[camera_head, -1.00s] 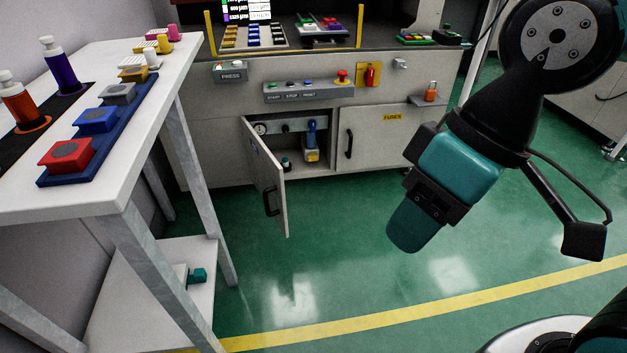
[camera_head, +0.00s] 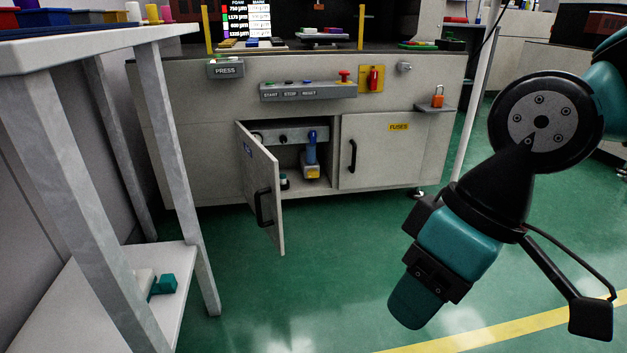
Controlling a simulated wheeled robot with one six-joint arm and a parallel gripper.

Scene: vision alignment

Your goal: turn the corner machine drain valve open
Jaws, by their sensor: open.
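The machine cabinet (camera_head: 400,165) stands ahead. Its left door (camera_head: 264,190) hangs open toward me, with a black handle. Inside the opening, a valve with a blue upright handle (camera_head: 311,147) sits on a yellow-and-grey body (camera_head: 311,172). A small dark and white item (camera_head: 284,181) stands to its left, partly hidden by the door, and a gauge is partly covered at the upper left. My gripper (camera_head: 410,303) is at the right, well in front of the cabinet and away from the valve. Its fingers point down-left, and the gap between them is hard to see.
A white table (camera_head: 100,38) with a lower shelf (camera_head: 130,300) stands close on the left. The FUSES door (camera_head: 382,150) is shut. A button panel (camera_head: 308,91) juts out above the opening. Green floor (camera_head: 320,290) between me and the cabinet is clear.

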